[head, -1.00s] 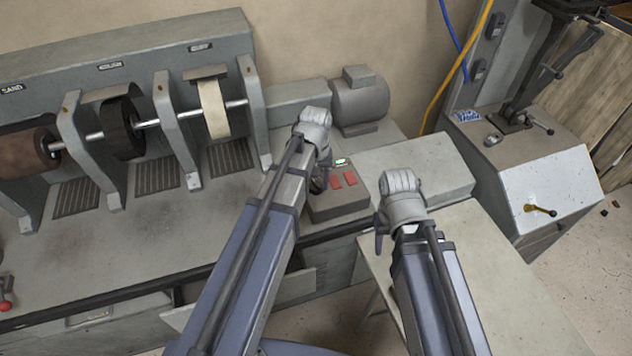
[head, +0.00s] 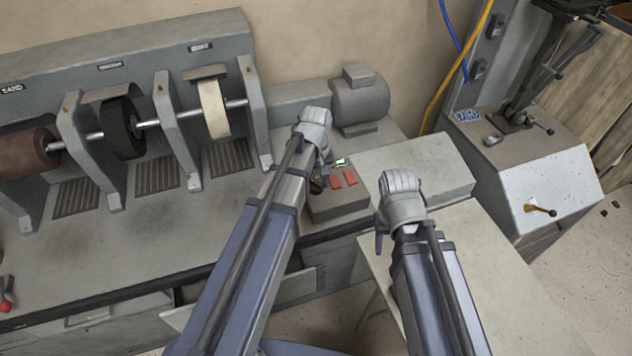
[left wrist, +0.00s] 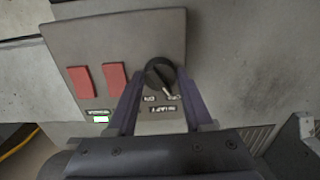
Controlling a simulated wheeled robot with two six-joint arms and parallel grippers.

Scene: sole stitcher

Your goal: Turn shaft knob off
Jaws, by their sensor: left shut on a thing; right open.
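The shaft knob (left wrist: 160,74) is a round black dial on a grey control box (left wrist: 60,40). It sits between the fingertips of my left gripper (left wrist: 159,82), which is shut on it. A pale pointer line on the knob slants to the lower right in the left wrist view, toward small labels that are upside down and hard to read. In the head view my left gripper (head: 318,182) is at the left side of the control box (head: 338,204), and its wrist hides the knob. My right gripper (head: 380,240) is open and empty, to the right of the box.
Two red switches (head: 343,179) and a lit green indicator (head: 341,162) are beside the knob. A grey motor (head: 360,100) stands behind. The sanding wheels (head: 213,108) and their shaft are to the left. A pale table (head: 500,270) lies at right.

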